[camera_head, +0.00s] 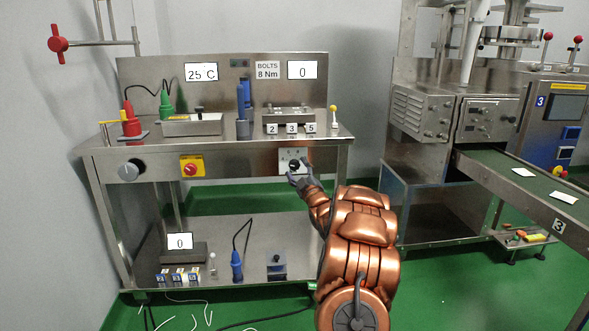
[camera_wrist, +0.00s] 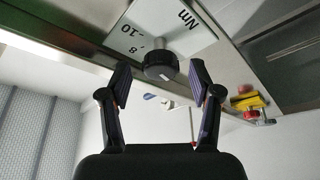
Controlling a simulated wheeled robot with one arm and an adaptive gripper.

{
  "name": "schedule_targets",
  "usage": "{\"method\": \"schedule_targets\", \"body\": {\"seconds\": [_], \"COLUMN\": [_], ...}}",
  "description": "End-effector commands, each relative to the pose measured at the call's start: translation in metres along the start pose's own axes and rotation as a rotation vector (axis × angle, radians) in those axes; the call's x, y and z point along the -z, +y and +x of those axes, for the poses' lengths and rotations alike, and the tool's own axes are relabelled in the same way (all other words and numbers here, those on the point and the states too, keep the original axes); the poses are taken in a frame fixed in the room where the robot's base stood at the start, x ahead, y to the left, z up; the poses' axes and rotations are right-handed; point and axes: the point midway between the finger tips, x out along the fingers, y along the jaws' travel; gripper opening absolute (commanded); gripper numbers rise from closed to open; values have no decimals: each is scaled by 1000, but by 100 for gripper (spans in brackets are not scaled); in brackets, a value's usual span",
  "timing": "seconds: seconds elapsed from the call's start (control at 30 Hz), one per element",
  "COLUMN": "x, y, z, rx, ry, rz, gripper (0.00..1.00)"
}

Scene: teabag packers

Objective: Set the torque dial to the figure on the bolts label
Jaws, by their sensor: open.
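The bolts label (camera_head: 267,71) on the bench's back panel reads "BOLTS 8 Nm". The torque dial is a black round knob on a white plate (camera_head: 293,154) on the bench's front edge. In the wrist view the dial (camera_wrist: 160,65) shows a small white mark on its face. Its plate (camera_wrist: 190,38) reads "Nm", with 8 and 10 visible; other figures are hidden or out of view. My gripper (camera_head: 297,176) is open in front of the dial. In the wrist view its fingertips stand on either side of the knob, with gaps visible.
A conveyor (camera_head: 530,180) runs at the right. Cables lie on the green floor.

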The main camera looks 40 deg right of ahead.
Motion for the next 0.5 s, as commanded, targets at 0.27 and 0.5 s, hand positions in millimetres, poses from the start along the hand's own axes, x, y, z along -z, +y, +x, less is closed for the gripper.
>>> {"method": "schedule_targets", "body": {"seconds": [0.27,0.5], "x": [0,0], "y": [-1,-1], "z": [23,29], "rx": [1,2], "ry": [2,-1], "rz": [-1,1], "gripper": [63,63]}}
